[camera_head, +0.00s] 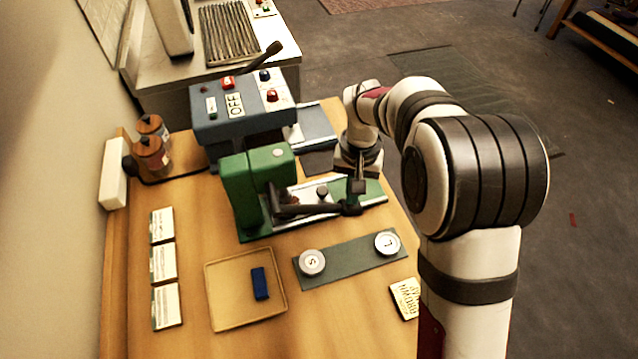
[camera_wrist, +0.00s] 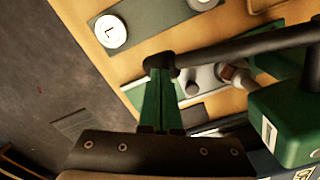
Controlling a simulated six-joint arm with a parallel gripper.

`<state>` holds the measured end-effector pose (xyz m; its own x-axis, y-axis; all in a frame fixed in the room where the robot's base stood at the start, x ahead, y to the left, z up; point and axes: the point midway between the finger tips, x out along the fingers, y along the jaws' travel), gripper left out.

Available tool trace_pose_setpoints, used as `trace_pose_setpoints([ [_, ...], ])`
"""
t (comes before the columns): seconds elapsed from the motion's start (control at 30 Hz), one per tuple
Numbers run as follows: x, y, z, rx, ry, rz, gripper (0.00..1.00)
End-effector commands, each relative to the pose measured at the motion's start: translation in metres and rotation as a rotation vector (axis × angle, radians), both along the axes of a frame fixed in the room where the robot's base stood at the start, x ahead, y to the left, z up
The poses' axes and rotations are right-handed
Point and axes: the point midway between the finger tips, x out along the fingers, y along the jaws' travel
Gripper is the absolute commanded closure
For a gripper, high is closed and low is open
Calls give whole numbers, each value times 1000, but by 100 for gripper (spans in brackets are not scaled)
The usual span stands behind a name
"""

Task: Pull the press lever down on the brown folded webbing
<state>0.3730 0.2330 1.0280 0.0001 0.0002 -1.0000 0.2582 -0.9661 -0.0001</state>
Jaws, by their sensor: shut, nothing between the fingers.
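The green press (camera_head: 250,192) stands on its base in the middle of the table. Its dark lever (camera_head: 318,209) reaches out to the right, roughly level, and ends in a black knob. The lever also crosses the wrist view (camera_wrist: 245,45). My gripper (camera_head: 356,190) is shut and empty, fingers pointing down at the knob. In the wrist view my green fingertips (camera_wrist: 160,75) meet the knob; whether they press on it I cannot tell. A small brownish piece (camera_wrist: 230,72) shows under the press head, partly hidden; I cannot tell if it is the folded webbing.
A dark green strip (camera_head: 350,265) with discs marked S and L lies in front. A tan tray (camera_head: 218,312) holds a blue block (camera_head: 260,283). A card (camera_head: 405,298) lies at the right edge. A grey OFF machine (camera_head: 205,127) stands behind. White cards and brown jars are at left.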

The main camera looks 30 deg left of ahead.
Motion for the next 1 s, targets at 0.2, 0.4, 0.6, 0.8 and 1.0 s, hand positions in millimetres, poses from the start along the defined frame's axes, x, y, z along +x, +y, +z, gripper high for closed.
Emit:
trace_pose_setpoints([
  [0.2,0,0,-1,0,1,0,100],
  [0.4,-1,1,-3,0,1,1,100],
  [0.6,-3,2,-7,-1,1,2,100],
  [0.8,-3,2,-7,-1,2,1,100],
  [1.0,-3,2,-9,-2,3,1,100],
])
